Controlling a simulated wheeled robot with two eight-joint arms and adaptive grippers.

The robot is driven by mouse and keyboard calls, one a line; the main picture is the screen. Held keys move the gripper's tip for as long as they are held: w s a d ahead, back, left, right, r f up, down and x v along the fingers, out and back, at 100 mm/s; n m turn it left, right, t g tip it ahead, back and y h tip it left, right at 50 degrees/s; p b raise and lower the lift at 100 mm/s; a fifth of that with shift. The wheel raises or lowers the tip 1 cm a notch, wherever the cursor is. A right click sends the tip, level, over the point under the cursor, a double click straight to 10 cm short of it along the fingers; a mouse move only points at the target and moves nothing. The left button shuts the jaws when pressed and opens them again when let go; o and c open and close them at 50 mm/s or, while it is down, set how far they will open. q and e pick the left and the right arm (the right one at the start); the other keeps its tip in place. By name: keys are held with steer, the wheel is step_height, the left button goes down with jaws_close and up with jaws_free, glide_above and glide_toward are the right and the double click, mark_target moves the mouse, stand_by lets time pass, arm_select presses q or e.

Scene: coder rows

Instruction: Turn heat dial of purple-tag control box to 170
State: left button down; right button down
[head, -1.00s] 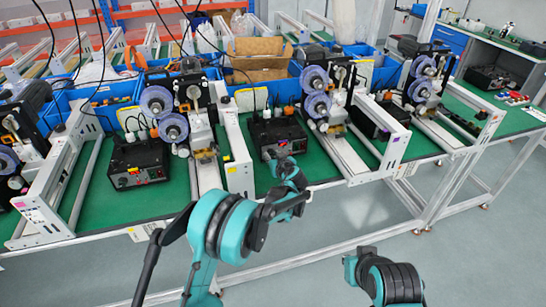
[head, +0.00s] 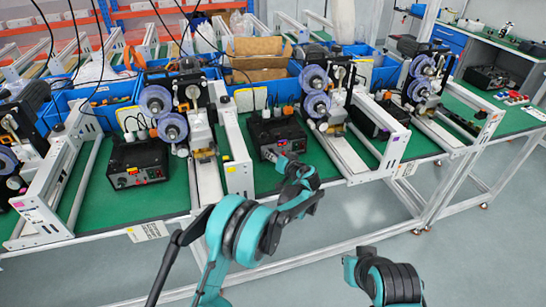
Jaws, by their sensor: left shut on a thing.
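The control box (head: 262,132) in the middle bay is a black box on the green bench top, between a white rail with a yellow tag (head: 231,169) and one with a purple tag (head: 395,140).
Another black control box (head: 137,166) with a lit red display stands in the left bay. Blue bins (head: 103,95) line the back. The floor in front of the bench is clear.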

arm_select(q)
steer(key=shift+m+y, duration=0.3)
steer(key=shift+m, duration=0.2)
steer(key=c, duration=1.6)
jaws_free()
steer(key=shift+o, duration=0.2)
steer(key=shift+d, duration=0.1)
steer(key=v, duration=1.2)
steer(key=shift+f, duration=0.1)
